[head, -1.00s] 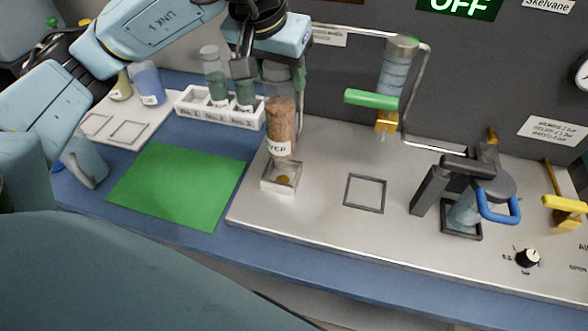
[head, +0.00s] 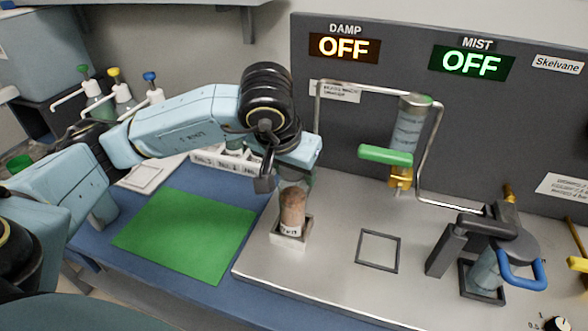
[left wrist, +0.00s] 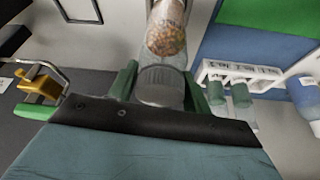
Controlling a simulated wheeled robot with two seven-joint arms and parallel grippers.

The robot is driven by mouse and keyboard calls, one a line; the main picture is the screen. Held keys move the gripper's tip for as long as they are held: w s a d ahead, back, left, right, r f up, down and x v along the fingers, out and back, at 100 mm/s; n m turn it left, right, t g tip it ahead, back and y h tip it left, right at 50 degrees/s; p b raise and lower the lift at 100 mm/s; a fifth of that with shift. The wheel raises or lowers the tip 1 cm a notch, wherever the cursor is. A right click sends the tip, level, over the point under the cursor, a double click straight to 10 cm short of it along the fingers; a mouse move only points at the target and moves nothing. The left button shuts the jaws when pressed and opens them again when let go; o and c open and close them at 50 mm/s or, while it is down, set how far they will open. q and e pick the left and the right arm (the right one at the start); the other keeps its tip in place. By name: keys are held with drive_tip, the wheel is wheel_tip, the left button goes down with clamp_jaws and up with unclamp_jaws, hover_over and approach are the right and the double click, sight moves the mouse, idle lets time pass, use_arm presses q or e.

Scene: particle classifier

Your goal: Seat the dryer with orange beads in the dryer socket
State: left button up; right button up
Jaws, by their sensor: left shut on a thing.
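The dryer with orange-brown beads (head: 292,207) stands about upright at the small white square dryer socket (head: 288,241) on the grey bench plate. Its labelled lower end is inside the socket walls; I cannot tell whether it rests on the bottom. My right gripper is not in view.
A green mat (head: 185,235) lies left of the plate. A white rack (head: 225,163) of tubes stands behind the arm. Right of the socket are an empty square outline (head: 378,250), a column with a green handle (head: 386,155) and a black clamp with a blue handle (head: 520,275).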

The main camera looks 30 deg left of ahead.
use_arm(q)
drive_tip(key=shift+f, duration=0.15)
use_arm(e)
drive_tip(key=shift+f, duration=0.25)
use_arm(q)
drive_tip(key=o, duration=1.3)
drive_tip(key=shift+o, duration=1.1)
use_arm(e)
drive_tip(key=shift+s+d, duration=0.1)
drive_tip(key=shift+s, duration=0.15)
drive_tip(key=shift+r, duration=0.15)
use_arm(q)
drive_tip(key=shift+r, duration=0.4)
drive_tip(key=p+v, duration=0.1)
drive_tip(key=v, duration=1)
drive_tip(key=shift+s+r+p, duration=0.2)
drive_tip(key=shift+r+p, duration=0.1)
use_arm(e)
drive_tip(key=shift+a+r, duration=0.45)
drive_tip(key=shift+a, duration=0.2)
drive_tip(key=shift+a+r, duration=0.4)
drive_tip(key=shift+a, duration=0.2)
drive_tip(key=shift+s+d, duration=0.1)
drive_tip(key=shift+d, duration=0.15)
